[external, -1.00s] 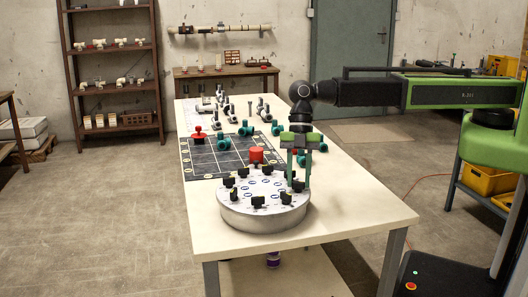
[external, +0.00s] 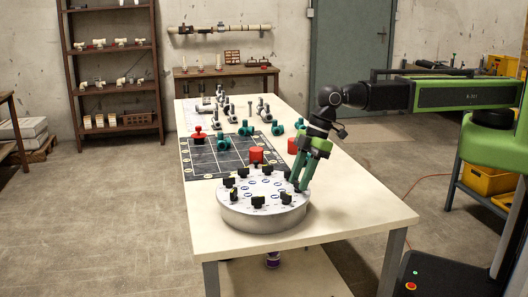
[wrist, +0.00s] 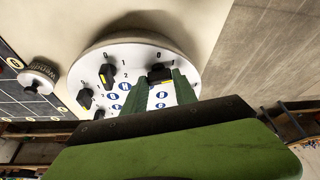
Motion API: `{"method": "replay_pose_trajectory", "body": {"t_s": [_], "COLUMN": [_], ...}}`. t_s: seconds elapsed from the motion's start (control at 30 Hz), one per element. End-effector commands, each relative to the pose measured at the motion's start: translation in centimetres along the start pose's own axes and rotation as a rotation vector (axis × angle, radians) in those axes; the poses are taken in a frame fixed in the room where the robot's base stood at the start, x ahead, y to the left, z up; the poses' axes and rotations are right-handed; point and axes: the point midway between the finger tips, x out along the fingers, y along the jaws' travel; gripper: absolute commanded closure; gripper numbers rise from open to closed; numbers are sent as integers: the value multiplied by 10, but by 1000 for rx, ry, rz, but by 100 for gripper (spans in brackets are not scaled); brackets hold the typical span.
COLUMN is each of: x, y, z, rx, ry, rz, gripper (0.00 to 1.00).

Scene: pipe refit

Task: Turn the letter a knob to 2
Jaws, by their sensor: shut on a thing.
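A round white panel (external: 262,222) with a grey side stands on the near part of the table. Several black knobs with yellow marks stand on it, such as one at its front (external: 258,201) and one in the wrist view (wrist: 107,75). My gripper (external: 300,187) reaches down to the panel's right side, its green fingers tilted. In the wrist view its fingers (wrist: 160,77) are shut on a black knob (wrist: 160,71) near the rim. Digits 0, 1 and 2 show near the knobs. The blue round letter marks are too small to read surely, so I cannot tell which is a.
A dark gridded board (external: 222,158) lies behind the panel, with a red knob-like piece (external: 257,154) by its near edge. Another red piece (external: 293,146) stands to the right. Teal fittings (external: 246,128) and grey fittings stand farther back. The table's right front is bare.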

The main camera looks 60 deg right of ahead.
Motion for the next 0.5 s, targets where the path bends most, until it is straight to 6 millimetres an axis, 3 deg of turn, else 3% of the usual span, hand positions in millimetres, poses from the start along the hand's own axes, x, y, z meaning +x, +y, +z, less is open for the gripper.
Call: {"method": "replay_pose_trajectory", "body": {"t_s": [0.5], "x": [0], "y": [-4], "z": [0], "rx": [437], "ry": [-5], "rz": [183], "gripper": [100]}}
